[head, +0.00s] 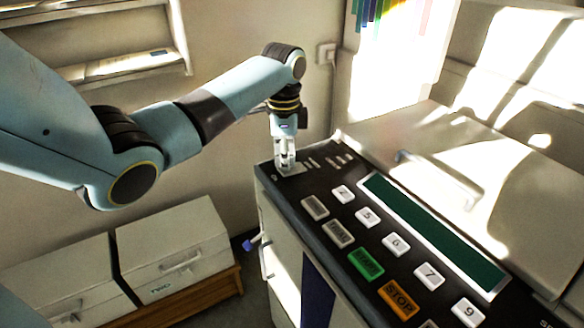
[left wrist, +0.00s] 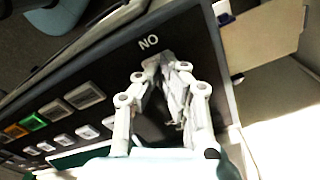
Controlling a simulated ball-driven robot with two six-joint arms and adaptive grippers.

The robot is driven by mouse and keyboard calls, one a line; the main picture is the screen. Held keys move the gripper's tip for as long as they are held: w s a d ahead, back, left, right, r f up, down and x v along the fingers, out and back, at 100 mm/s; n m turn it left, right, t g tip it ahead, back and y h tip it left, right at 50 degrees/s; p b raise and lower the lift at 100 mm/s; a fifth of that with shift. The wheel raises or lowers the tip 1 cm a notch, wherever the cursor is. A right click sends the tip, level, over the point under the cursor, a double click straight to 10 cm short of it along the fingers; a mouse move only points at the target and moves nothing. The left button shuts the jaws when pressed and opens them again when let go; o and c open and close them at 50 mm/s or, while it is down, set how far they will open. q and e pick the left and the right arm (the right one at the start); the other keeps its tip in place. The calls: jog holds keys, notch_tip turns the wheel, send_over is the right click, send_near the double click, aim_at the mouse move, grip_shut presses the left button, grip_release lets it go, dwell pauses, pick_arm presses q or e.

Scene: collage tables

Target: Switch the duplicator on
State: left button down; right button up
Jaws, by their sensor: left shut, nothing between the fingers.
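The duplicator has a dark control panel (head: 335,235) with pale keys, a green START key (head: 366,264) and an orange STOP key (head: 398,299). My left gripper (head: 286,168) is shut and empty, pointing down at the panel's far left corner. In the left wrist view the fingertips (left wrist: 167,60) are close together over the dark panel, beside a label (left wrist: 149,42) that reads ON upside down. A pale switch (head: 295,170) shows partly at the fingertips in the head view; the fingers hide much of it. I cannot tell whether they touch it or how it is set. My right gripper is out of view.
The duplicator's pale lid (head: 440,165) with a handle is to the right of the panel. A wall socket (head: 326,54) is behind. Pale boxes (head: 170,250) stand on a low wooden shelf at lower left. A blue knob (head: 248,245) sticks out at the machine's left side.

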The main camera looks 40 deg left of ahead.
pick_arm(q)
jog(key=shift+f, duration=0.5)
jog(key=shift+s, duration=0.1)
notch_tip(320, 180, up, 7)
jog(key=p, duration=0.8)
jog(key=shift+r, duration=0.1)
dwell(0.5)
